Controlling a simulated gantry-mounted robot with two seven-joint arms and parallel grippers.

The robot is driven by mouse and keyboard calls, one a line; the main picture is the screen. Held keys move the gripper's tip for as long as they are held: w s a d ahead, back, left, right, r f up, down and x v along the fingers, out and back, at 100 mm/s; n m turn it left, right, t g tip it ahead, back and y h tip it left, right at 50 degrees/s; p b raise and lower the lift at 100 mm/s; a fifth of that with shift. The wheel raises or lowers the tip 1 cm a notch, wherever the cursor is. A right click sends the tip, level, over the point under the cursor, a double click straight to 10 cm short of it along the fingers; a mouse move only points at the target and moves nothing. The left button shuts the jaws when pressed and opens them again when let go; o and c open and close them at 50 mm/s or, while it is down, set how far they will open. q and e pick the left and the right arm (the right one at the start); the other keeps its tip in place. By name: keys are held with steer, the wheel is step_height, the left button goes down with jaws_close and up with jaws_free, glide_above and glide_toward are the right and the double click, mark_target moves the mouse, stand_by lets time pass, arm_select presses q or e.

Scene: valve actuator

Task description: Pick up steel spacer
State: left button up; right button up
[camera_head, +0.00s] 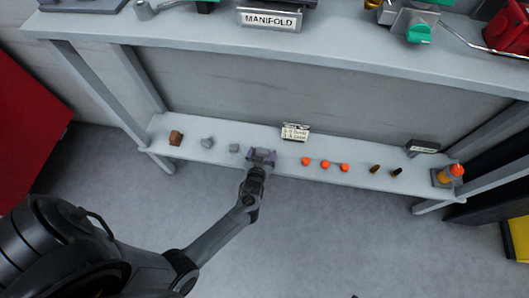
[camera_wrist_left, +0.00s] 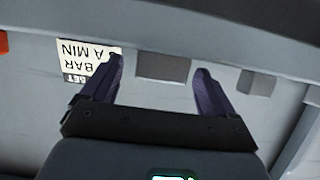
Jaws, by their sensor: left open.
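My left gripper (camera_head: 262,154) is at the lower shelf, just left of a small white sign. In the left wrist view it is open, with its purple fingers spread to either side of a grey block (camera_wrist_left: 162,67), apparently a steel spacer. The block lies between or just beyond the fingertips; I cannot tell which. In the head view the gripper mostly covers that spot. A second small grey block (camera_head: 234,148) sits just left of the gripper; a grey block also shows right of the fingers in the left wrist view (camera_wrist_left: 258,83). My right gripper is not in view.
The lower shelf (camera_head: 290,170) also holds a brown block (camera_head: 176,138), a grey part (camera_head: 207,143), several orange pieces (camera_head: 325,164), two dark fittings (camera_head: 375,169) and an orange-topped bottle (camera_head: 450,173). The sign (camera_head: 295,132) stands close by. The workbench (camera_head: 200,30) overhangs above.

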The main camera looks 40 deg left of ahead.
arm_select(q)
steer(key=shift+w+a+f, duration=0.1)
steer(key=shift+w+a, duration=0.2)
steer(key=shift+w, duration=0.25)
steer(key=shift+w+a, duration=0.3)
steer(key=shift+w, duration=0.25)
steer(key=shift+a, duration=0.15)
steer(key=shift+s, duration=0.2)
steer(key=shift+s+d+f, duration=0.1)
steer(key=shift+s+d, duration=0.1)
steer(key=shift+s, duration=0.1)
steer(key=shift+c, duration=0.9)
steer(key=shift+s+d, duration=0.15)
steer(key=shift+c, duration=2.4)
steer(key=shift+w, duration=0.4)
steer(key=c, duration=0.6)
steer(key=shift+s, duration=0.15)
steer(key=shift+c, duration=0.2)
